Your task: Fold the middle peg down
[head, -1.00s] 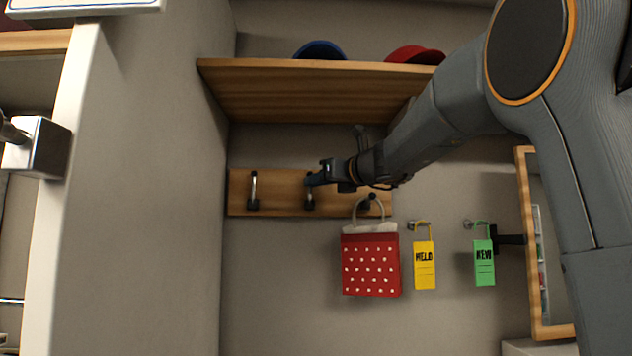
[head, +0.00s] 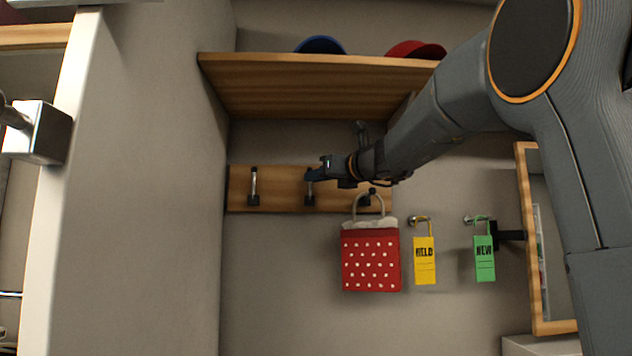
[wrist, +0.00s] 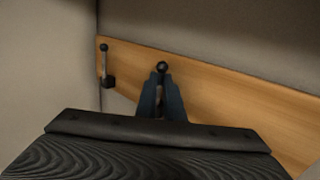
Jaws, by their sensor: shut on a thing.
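The wooden peg board (head: 283,200) is fixed on the back wall below the shelf. The middle peg (head: 309,192) stands upright against the board, with its dark base at the bottom. My gripper (head: 316,174) is at the top of the middle peg and shut on it. In the wrist view my fingers (wrist: 161,95) close around the peg, and its round tip (wrist: 162,67) shows just beyond them. The left peg (head: 253,186) is also upright. The right peg (head: 372,196) is partly hidden, with a red dotted bag (head: 370,260) hanging there.
A yellow tag (head: 424,262) and a green tag (head: 484,260) hang on hooks to the right. The wooden shelf (head: 300,85) above holds a blue cap (head: 321,45) and a red cap (head: 416,50). A framed mirror (head: 530,240) stands at the right.

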